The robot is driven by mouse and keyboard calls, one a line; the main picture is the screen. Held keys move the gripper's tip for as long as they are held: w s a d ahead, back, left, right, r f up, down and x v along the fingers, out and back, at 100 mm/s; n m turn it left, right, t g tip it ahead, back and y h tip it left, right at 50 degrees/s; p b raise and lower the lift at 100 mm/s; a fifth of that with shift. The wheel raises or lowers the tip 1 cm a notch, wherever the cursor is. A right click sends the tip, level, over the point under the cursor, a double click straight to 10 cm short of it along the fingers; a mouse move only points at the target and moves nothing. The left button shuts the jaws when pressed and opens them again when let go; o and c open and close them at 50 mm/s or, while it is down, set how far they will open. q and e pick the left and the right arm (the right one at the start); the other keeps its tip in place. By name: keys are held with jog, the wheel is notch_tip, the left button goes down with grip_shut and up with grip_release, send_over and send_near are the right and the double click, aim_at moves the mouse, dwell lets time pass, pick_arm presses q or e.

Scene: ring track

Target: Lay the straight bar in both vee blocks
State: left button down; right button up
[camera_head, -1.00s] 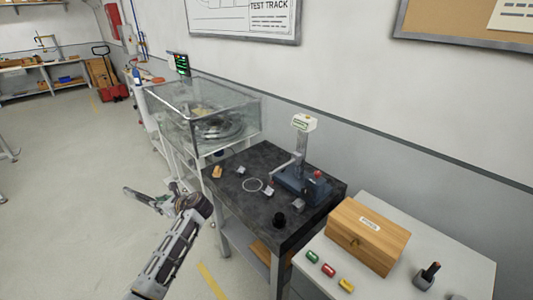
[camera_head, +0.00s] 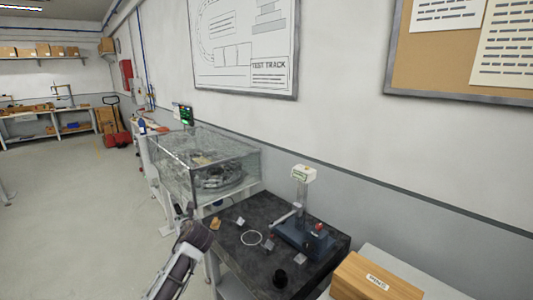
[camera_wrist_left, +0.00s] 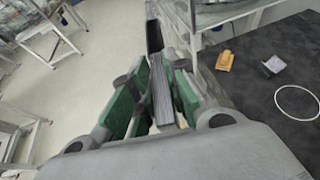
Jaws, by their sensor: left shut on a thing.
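My left gripper (camera_wrist_left: 160,95) is shut on the straight grey bar (camera_wrist_left: 161,92), which runs lengthwise between the green finger pads in the left wrist view. In the head view the left gripper (camera_head: 183,212) is small, at the left edge of the black table; the bar is hard to make out there. Two small silver blocks, which look like the vee blocks, stand apart on the table: one at the far left (camera_head: 240,221), one nearer the front right (camera_head: 299,258). The far block also shows in the left wrist view (camera_wrist_left: 272,66). My right gripper is out of view.
On the black table (camera_head: 250,270) are a thin ring (camera_head: 251,237), an orange piece (camera_head: 215,224), a black cylinder (camera_head: 280,278) and a blue-based stand (camera_head: 303,238).

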pick_arm(q)
jog(key=s+d+r+m+t+h, duration=0.2)
jog(key=d+r+m+h, duration=0.1)
jog(key=d+r, duration=0.3)
jog(key=s+d+m+h, duration=0.2)
jog(key=s+d+h, duration=0.1)
jog(key=s, duration=0.3)
jog(key=s+f, duration=0.7)
jog(key=f, duration=0.3)
jog(key=s+f+m+h, duration=0.1)
jog(key=s+f, duration=0.7)
jog(key=f, duration=0.2)
jog(key=shift+s+a+m, duration=0.15)
jog(key=shift+a+m, duration=0.1)
jog(key=shift+m, duration=0.05)
dwell(0.7)
